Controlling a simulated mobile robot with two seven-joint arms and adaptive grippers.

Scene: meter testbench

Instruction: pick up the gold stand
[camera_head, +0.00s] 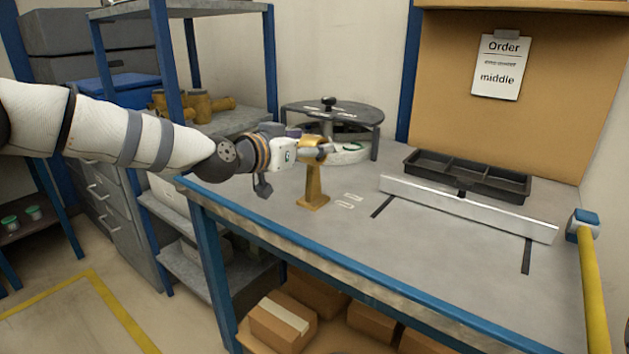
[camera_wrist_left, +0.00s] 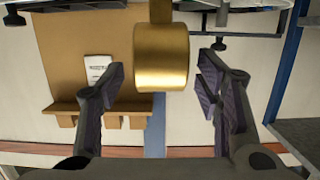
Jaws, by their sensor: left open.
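The gold stand (camera_head: 313,190) stands upright on the grey workbench near its left end, with a square base, a slim post and a round top. My left gripper (camera_head: 312,148) reaches in from the left and is at the height of the stand's top, partly hiding it. In the left wrist view the gold round top (camera_wrist_left: 161,57) lies between the two fingertips of my left gripper (camera_wrist_left: 163,78). The fingers are open, with a gap on each side of the gold top. My right gripper is not in view.
A round grey fixture (camera_head: 335,108) stands behind the stand. A black compartment tray (camera_head: 470,174) and a long metal bar (camera_head: 465,208) lie to the right. Several gold pieces (camera_head: 200,105) sit on the left shelf. The front middle of the bench is clear.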

